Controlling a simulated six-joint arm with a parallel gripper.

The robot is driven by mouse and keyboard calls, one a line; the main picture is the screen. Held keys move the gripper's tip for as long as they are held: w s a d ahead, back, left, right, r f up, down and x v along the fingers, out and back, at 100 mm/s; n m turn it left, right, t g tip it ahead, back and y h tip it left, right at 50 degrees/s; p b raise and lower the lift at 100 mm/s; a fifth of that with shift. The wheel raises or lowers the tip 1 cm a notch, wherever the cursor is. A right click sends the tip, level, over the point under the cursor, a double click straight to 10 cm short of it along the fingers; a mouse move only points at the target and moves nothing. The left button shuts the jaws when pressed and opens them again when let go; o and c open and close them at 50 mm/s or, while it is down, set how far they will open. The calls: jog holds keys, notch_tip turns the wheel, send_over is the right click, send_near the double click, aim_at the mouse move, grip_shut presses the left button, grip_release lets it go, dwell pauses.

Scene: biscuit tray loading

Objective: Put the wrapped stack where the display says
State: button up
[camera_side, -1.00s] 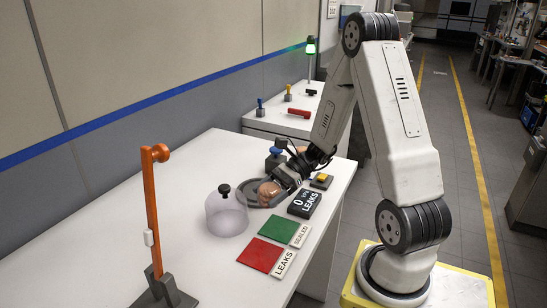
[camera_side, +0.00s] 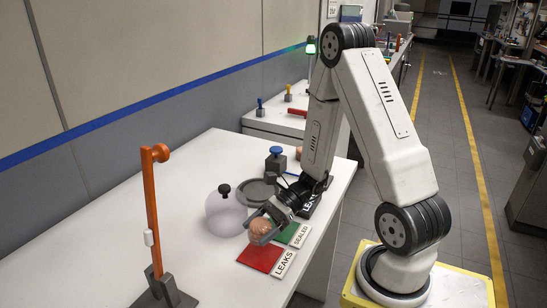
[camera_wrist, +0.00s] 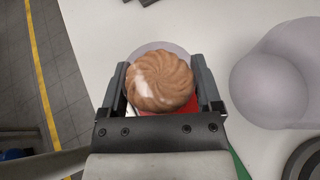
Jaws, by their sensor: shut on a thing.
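The wrapped stack (camera_side: 261,233) is a brown swirled biscuit pile in clear film; it fills the middle of the wrist view (camera_wrist: 160,82). My gripper (camera_side: 262,227) is shut on it, with one finger on each side. The stack is at the far side of the red LEAKS mat (camera_side: 263,259); whether it touches the mat I cannot tell. The green mat (camera_side: 291,233), with its SEALED label (camera_side: 300,236), is partly hidden by my gripper. The display (camera_side: 309,204) is mostly hidden behind my wrist; only part of the word LEAKS shows.
Behind are a grey round plate (camera_side: 251,190) and a blue-knobbed grey block (camera_side: 275,160). An orange post (camera_side: 152,215) stands front left. The white table between post and red mat is clear.

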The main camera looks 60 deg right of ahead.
aim_at(261, 254)
jog(key=shift+f, duration=1)
jog(key=shift+f, duration=1.75)
jog(key=shift+f, duration=0.15)
jog(key=o, duration=0.6)
jog(key=shift+d+r, duration=0.15)
jog(key=shift+r, duration=0.05)
jog(key=shift+v, duration=5.9)
